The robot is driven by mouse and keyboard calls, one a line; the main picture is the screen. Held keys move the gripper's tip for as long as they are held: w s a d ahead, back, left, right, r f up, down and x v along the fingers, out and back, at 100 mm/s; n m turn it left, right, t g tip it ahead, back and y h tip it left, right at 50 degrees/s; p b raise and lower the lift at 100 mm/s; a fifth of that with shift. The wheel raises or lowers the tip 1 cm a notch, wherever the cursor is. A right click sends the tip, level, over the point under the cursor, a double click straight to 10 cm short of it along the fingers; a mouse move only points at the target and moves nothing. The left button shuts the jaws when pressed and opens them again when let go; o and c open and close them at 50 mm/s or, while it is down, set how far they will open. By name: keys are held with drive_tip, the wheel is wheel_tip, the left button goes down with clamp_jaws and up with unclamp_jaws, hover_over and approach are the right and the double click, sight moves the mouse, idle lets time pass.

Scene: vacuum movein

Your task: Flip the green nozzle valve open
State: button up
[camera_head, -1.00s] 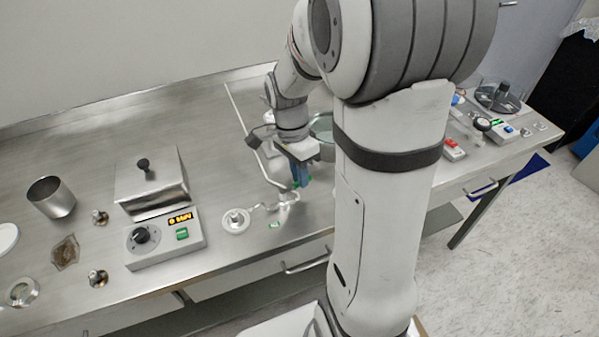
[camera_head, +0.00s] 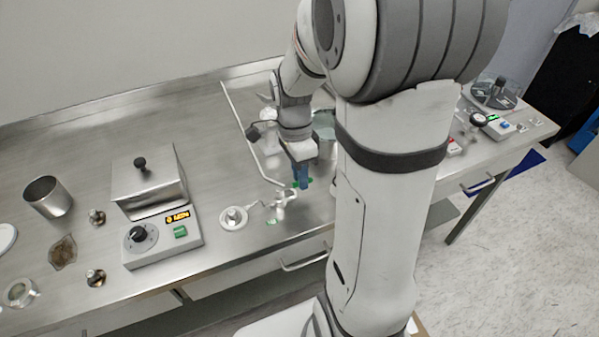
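The green nozzle valve (camera_head: 309,181) shows as a small green part at my gripper's fingertips, above the white nozzle piece (camera_head: 281,200) near the bench's front edge. Most of the valve is hidden behind the fingers. My gripper (camera_head: 301,184) points down with its blue fingers at the valve. The fingers look close together, but I cannot tell whether they are shut, or whether they touch the valve. A bent metal tube (camera_head: 262,170) runs up and back to the left of my gripper.
A heating unit with a dial and display (camera_head: 163,236) and a lidded metal box (camera_head: 148,182) stand to the left. A round white disc (camera_head: 233,218) lies left of the nozzle. A glass vessel (camera_head: 323,127) is behind my gripper, partly hidden by my arm.

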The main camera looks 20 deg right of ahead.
drive_tip(key=shift+o, duration=1.2)
drive_tip(key=shift+r, duration=0.1)
wheel_tip(320, 180, up, 8)
drive_tip(key=w, duration=0.1)
drive_tip(key=shift+w+f, duration=0.25)
